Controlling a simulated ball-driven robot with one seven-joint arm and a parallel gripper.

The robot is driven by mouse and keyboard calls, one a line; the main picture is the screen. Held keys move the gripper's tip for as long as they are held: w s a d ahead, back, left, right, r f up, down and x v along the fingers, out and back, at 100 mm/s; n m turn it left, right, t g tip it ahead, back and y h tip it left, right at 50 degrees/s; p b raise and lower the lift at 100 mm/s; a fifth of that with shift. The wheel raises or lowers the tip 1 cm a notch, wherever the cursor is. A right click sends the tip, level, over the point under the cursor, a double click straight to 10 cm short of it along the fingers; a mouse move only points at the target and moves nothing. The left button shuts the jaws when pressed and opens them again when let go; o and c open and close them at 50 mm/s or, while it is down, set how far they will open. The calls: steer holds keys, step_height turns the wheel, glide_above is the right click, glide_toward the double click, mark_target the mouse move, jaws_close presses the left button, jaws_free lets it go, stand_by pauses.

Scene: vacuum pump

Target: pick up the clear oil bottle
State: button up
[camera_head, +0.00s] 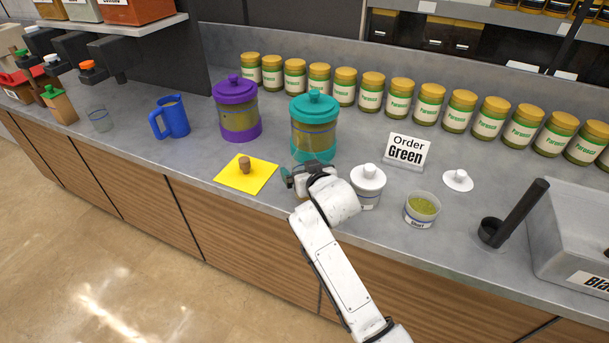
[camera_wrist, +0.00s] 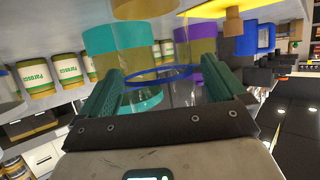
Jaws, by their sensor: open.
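The clear oil bottle (camera_wrist: 146,9) shows in the wrist view, where things appear upside down. It seems to be the see-through shape with amber oil at the picture's top and a blue ring lower down. My gripper (camera_wrist: 165,88) is open, its green fingers apart, with the ringed clear part appearing between them. I cannot tell whether they touch it. In the head view my gripper (camera_head: 290,176) is low over the counter in front of the teal canister. I cannot make out the bottle there.
The teal canister (camera_head: 314,142) is behind my gripper and the purple canister (camera_head: 240,120) is farther left. A yellow mat (camera_head: 230,181) with a brown stopper (camera_head: 244,164) lies to the left. A white lidded jar (camera_head: 367,184) and a powder cup (camera_head: 422,209) stand to the right.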

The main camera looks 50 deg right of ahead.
steer(key=c, duration=1.2)
steer(key=shift+c, duration=0.4)
steer(key=shift+r, duration=0.1)
steer(key=s+r, duration=0.1)
steer(key=r, duration=0.2)
steer(key=s+a+r, duration=0.1)
steer(key=s+r, duration=0.1)
steer(key=r, duration=0.1)
steer(key=s+a+r+b, duration=0.1)
steer(key=s+r, duration=0.1)
steer(key=r, duration=0.1)
steer(key=shift+r, duration=0.15)
steer(key=b, duration=0.1)
glide_toward(308, 149)
steer(key=shift+s+a+r, duration=0.15)
steer(key=shift+s+r, duration=0.1)
steer(key=shift+s, duration=0.45)
steer(key=shift+s+a+r, duration=0.1)
steer(key=shift+s+r, duration=0.15)
steer(key=shift+s, duration=0.5)
